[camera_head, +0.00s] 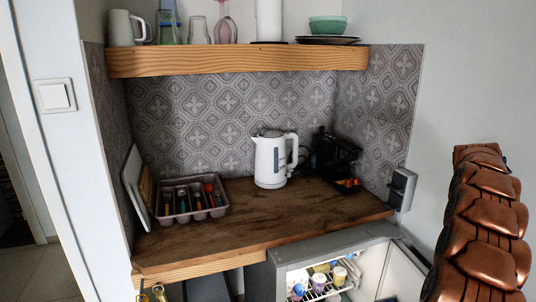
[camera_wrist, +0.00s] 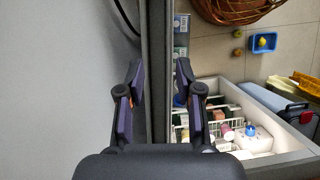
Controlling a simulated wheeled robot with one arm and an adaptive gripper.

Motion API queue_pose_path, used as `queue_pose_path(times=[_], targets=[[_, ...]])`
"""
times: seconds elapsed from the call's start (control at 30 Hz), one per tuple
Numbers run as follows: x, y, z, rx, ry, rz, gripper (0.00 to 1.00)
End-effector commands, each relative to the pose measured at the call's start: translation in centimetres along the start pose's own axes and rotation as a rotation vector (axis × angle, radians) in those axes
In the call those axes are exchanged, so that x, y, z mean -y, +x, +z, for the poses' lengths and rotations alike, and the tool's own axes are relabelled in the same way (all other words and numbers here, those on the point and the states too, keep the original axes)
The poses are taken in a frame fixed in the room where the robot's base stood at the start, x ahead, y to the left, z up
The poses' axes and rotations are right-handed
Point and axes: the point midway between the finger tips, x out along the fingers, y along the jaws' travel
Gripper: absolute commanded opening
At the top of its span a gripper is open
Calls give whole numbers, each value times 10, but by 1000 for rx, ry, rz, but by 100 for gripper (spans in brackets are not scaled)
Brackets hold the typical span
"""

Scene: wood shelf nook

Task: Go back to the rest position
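My gripper (camera_wrist: 159,78) shows in the wrist view with its two dark fingers spread apart. It is open, with no object seen clamped in it. The upright grey edge of what looks like the open fridge door (camera_wrist: 158,35) shows in the gap between the fingers; I cannot tell how far below or beyond the fingertips it is. The open fridge (camera_head: 335,246) stands under the counter in the head view, and its white interior with bottles and jars also shows in the wrist view (camera_wrist: 285,148). My gripper is not seen in the head view.
The wooden counter (camera_head: 235,232) holds a cutlery tray (camera_head: 212,211), a white kettle (camera_head: 271,162) and a black coffee machine (camera_head: 336,158). A shelf (camera_head: 235,61) with cups and bowls hangs above. A wicker basket (camera_wrist: 232,12), blue tub (camera_wrist: 263,43) and toolbox (camera_wrist: 298,113) stand beyond the door.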

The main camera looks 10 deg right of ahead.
Motion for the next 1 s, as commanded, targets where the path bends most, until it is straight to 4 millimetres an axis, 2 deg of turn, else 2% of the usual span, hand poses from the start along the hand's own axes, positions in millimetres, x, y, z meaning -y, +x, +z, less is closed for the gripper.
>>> queue_pose_path(times=[0.03, 0.2, 0.47, 0.7, 1.0], targets=[[16, -11, -3, -10, -16, 7, 35], [70, -34, -12, -43, -45, 20, 35], [154, -59, -10, -86, -82, 36, 35], [229, -68, 7, -122, -101, 43, 35], [313, -62, 46, -154, -105, 43, 35]])
